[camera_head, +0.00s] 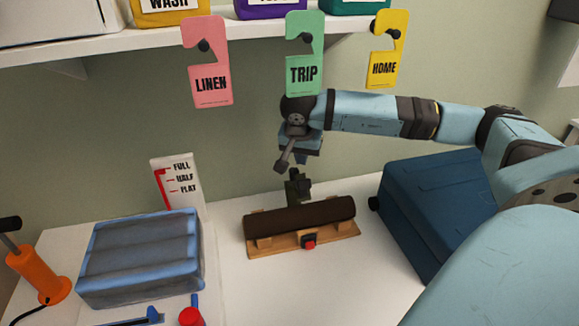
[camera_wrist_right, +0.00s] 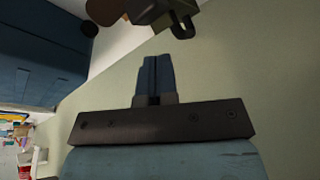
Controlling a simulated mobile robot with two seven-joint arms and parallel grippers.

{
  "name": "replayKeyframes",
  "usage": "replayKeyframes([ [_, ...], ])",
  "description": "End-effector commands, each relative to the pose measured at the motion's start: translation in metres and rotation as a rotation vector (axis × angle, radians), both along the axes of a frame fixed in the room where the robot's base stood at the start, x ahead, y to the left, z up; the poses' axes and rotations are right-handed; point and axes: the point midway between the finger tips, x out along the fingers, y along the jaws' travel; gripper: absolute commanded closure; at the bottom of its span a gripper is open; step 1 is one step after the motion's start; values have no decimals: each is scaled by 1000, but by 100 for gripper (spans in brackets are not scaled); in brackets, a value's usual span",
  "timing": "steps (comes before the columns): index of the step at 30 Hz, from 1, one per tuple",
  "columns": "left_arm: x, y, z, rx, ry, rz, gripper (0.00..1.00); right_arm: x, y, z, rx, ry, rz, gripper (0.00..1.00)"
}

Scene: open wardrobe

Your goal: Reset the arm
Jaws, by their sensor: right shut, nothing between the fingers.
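My right arm reaches in from the right in the head view. Its gripper (camera_head: 284,162) hangs over the table, above the dark roller. In the right wrist view the two blue fingers (camera_wrist_right: 155,80) are together with nothing between them. A dark olive piece with a loop (camera_wrist_right: 168,16) lies beyond the fingertips, apart from them. In the head view this olive piece (camera_head: 298,187) stands at the roller's back edge, just below the gripper. My left gripper is not in view.
A brown roller (camera_head: 300,217) rests on a wooden stand. A blue case (camera_head: 432,205) stands to its right. A grey-blue packed bag (camera_head: 140,255) and an orange pump (camera_head: 38,272) are at left. Pink (camera_head: 207,68), green (camera_head: 304,52) and yellow (camera_head: 386,52) tags hang at the shelf (camera_head: 110,42).

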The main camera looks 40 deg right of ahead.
Motion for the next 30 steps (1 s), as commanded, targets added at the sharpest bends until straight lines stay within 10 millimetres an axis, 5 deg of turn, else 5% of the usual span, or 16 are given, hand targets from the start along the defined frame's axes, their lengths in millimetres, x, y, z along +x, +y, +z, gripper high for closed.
replayKeyframes([
  [6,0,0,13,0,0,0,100,0,0,21,0,-1,0,100],
  [23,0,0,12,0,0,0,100,0,1,19,2,0,0,100],
  [26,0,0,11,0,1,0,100,-1,11,12,41,4,2,100],
  [30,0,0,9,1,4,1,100,-5,59,-16,226,24,-5,100],
])
